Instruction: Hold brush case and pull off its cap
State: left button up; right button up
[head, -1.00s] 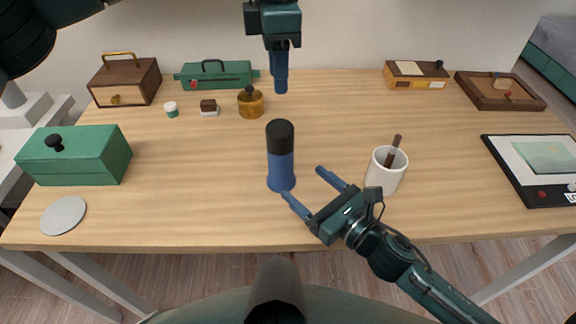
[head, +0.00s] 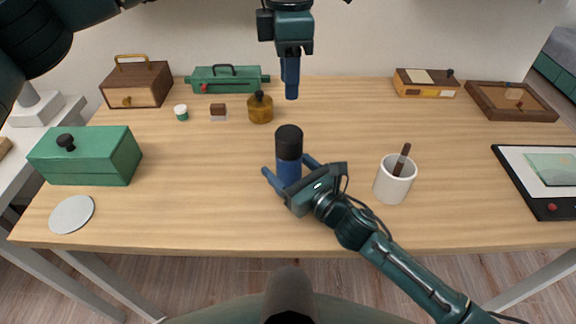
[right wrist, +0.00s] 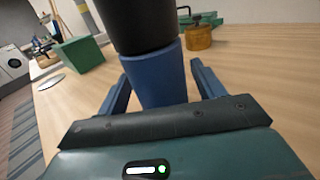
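The brush case is an upright cylinder on the desk with a blue body (head: 289,172) and a black cap (head: 289,141). In the right wrist view the blue body (right wrist: 160,75) and black cap (right wrist: 138,25) fill the upper middle. My right gripper (head: 287,165) is open, its blue fingers on either side of the blue body, with gaps visible in the right wrist view. My left gripper (head: 291,92) points down above the desk behind the case, apart from the cap. Its fingers overlap in the head view, so its opening cannot be judged.
A white cup (head: 394,180) with a brown stick stands right of the case. An amber jar (head: 259,108) stands behind it. A green box (head: 85,160) and grey disc (head: 72,214) are at left, a framed tablet-like panel (head: 545,205) at right. The desk around the case is clear.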

aim_at(289, 132)
jog(key=c, duration=1)
dwell(0.4)
pick_arm(q)
jog(key=o, duration=0.6)
notch_tip(289, 132, down, 4)
jog(key=shift+f, duration=0.1)
jog(key=shift+c, duration=0.2)
jog(key=shift+o, duration=1)
jog(key=shift+f, duration=0.35)
